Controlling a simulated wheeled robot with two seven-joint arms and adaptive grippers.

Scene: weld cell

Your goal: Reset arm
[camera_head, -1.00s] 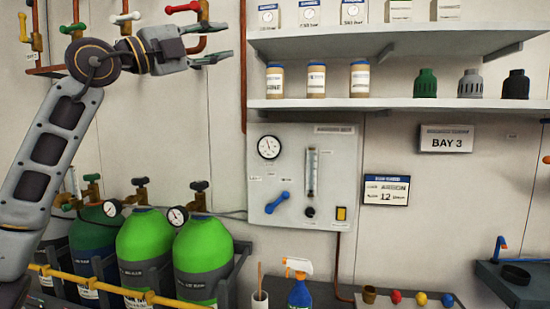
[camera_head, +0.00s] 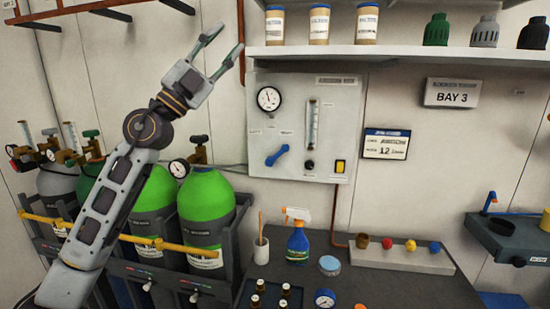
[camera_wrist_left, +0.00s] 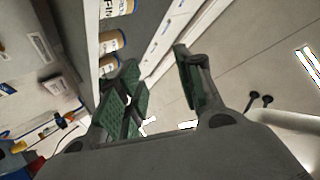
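My left arm comes in from the left in the head view, with its gripper (camera_head: 220,48) raised in front of the wall, left of the shelf and above the green gas cylinders. Its two fingers are spread apart and nothing is between them. In the left wrist view the gripper (camera_wrist_left: 160,90) also shows open and empty, with shelf jars and the ceiling beyond it. My right gripper is in neither view.
Green cylinders (camera_head: 206,195) stand in a rack behind a yellow bar. The gas panel (camera_head: 335,125) and a shelf (camera_head: 400,50) with jars are on the wall. The bench (camera_head: 380,285) holds a spray bottle (camera_head: 297,240), a gauge and small bottles.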

